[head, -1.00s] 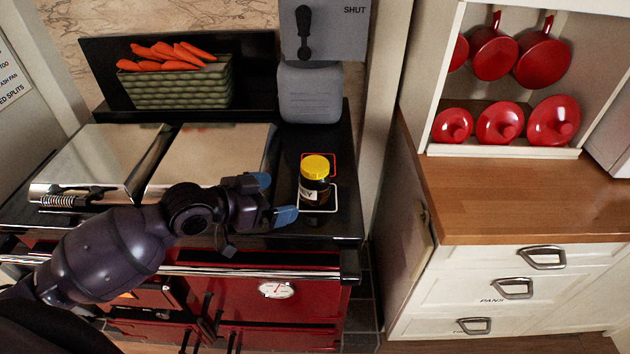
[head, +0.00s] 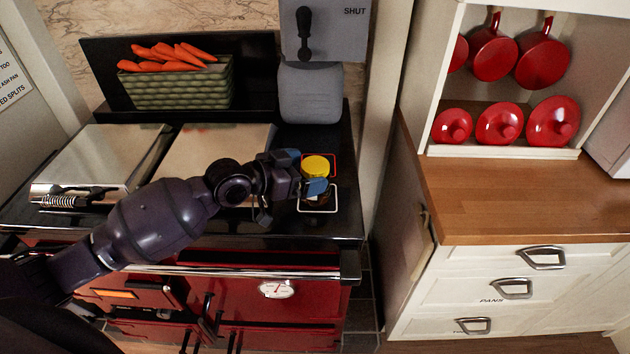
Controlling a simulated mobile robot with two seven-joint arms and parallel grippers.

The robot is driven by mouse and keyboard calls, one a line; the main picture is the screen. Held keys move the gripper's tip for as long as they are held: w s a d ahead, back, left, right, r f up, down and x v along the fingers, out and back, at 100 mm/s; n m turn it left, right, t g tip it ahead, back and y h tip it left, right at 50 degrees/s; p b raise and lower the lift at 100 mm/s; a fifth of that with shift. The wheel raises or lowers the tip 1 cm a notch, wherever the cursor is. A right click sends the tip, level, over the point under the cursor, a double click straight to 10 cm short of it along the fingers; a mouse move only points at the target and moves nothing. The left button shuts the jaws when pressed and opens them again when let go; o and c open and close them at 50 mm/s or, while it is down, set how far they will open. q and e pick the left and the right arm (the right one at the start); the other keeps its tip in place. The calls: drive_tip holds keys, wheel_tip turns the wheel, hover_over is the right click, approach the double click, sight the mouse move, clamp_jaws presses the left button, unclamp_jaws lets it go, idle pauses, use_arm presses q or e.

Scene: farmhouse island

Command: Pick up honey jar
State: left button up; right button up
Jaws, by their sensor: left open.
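The honey jar (head: 315,166) has a yellow lid and a dark body. It stands on the black stove top (head: 232,224), near the right end, by a red and a white square outline. My left gripper (head: 304,171) is open at the jar's left side. One blue fingertip lies in front of the jar and hides much of its body and label. The other fingertip is at the jar's far left. Whether the fingers touch the jar cannot be told. My right gripper is not in view.
A green basket of carrots (head: 178,83) stands at the back of the stove. A grey container (head: 311,93) stands behind the jar. Two shiny hob lids (head: 103,160) lie to the left. A pale upright panel (head: 388,110) borders the stove on the right.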

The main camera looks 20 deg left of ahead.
sight(314, 165)
use_arm(q)
drive_tip(key=x, duration=0.3)
drive_tip(key=shift+w, duration=0.1)
drive_tip(key=shift+f, duration=0.1)
drive_tip(key=c, duration=1.3)
drive_tip(key=shift+w+r, duration=0.1)
drive_tip(key=shift+r, duration=0.5)
drive_tip(key=shift+r+p, duration=0.5)
drive_tip(key=shift+r, duration=9)
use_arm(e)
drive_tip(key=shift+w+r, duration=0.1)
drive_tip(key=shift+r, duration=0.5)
